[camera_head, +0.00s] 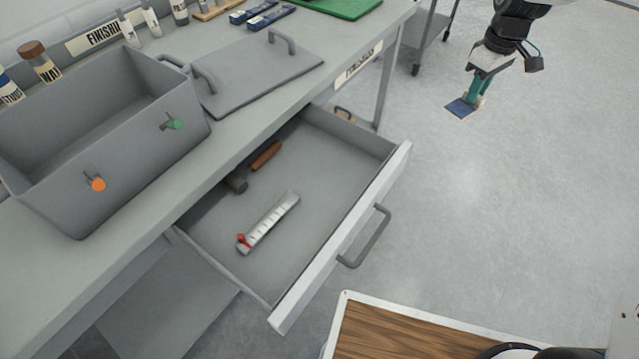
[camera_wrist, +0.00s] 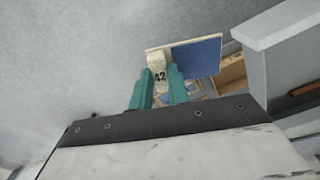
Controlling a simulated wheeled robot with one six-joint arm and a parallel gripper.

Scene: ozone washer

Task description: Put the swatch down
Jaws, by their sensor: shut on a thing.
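The swatch (camera_head: 461,108) shows as a small blue piece at the tip of my gripper (camera_head: 476,92) in the head view. In the wrist view the swatch (camera_wrist: 197,57) has a blue patch on the right and a cream part with the number 42 on it. The teal fingers of my gripper (camera_wrist: 163,84) are shut on its cream part. The gripper and swatch are in the air over open floor, to the right of the bench and the open drawer.
The open drawer (camera_head: 330,160) holds a hammer (camera_head: 254,166) and a white scaled strip with a red end (camera_head: 268,222). A grey tank (camera_head: 100,130) and its lid (camera_head: 255,72) stand on the bench. A wood-topped surface (camera_head: 400,335) is at bottom. Bottles line the back.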

